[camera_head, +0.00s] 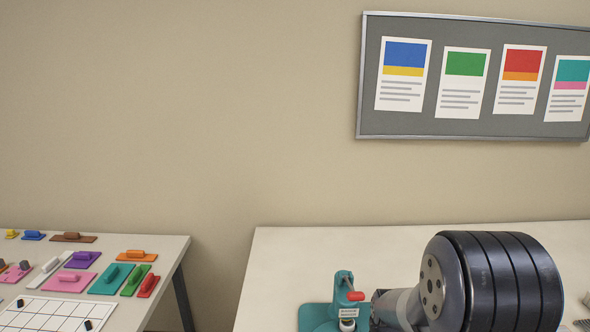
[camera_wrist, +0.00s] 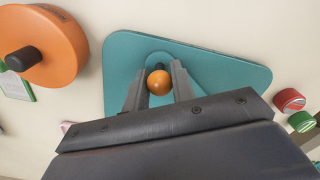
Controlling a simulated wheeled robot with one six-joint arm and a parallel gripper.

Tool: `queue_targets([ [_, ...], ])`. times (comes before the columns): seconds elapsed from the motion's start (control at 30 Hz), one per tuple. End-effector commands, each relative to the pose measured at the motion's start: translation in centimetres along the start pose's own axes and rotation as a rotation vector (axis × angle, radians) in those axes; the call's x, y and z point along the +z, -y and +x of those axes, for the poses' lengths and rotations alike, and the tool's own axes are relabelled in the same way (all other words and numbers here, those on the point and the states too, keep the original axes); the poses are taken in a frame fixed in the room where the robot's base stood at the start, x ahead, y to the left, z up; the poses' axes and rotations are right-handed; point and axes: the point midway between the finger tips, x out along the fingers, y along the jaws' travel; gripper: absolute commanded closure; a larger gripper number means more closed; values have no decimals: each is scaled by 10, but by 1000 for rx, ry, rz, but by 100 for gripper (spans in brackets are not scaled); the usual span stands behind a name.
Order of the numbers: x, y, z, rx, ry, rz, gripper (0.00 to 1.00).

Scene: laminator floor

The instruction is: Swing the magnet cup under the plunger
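A teal hand press (camera_head: 345,308) with a red-tipped handle (camera_head: 356,296) stands on the right table in the head view, with a white label on its front. In the wrist view its teal base plate (camera_wrist: 225,75) lies below my gripper (camera_wrist: 159,75). An orange ball (camera_wrist: 159,83) sits between my two fingers, over a round teal part and a small black piece. The fingers are apart with the ball nearly filling the gap; whether they press on it is unclear. I cannot make out the magnet cup or plunger clearly. My arm hides the press's right side in the head view.
An orange disc with a black knob (camera_wrist: 55,55) lies left of the base plate. A red tin (camera_wrist: 289,100) and a green tin (camera_wrist: 301,122) are to its right. The left table (camera_head: 165,250) holds coloured plates and a white grid board (camera_head: 45,313). A gap separates the tables.

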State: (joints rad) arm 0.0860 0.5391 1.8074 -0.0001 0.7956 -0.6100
Motion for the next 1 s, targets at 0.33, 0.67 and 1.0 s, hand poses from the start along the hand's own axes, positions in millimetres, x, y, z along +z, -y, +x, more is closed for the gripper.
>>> queue_targets([
  [0.33, -1, -7, 0, 1, -1, 2, 80],
  [0.67, -2, -13, 0, 1, -1, 0, 79],
  [1.0, -2, -13, 0, 2, -2, 1, 63],
])
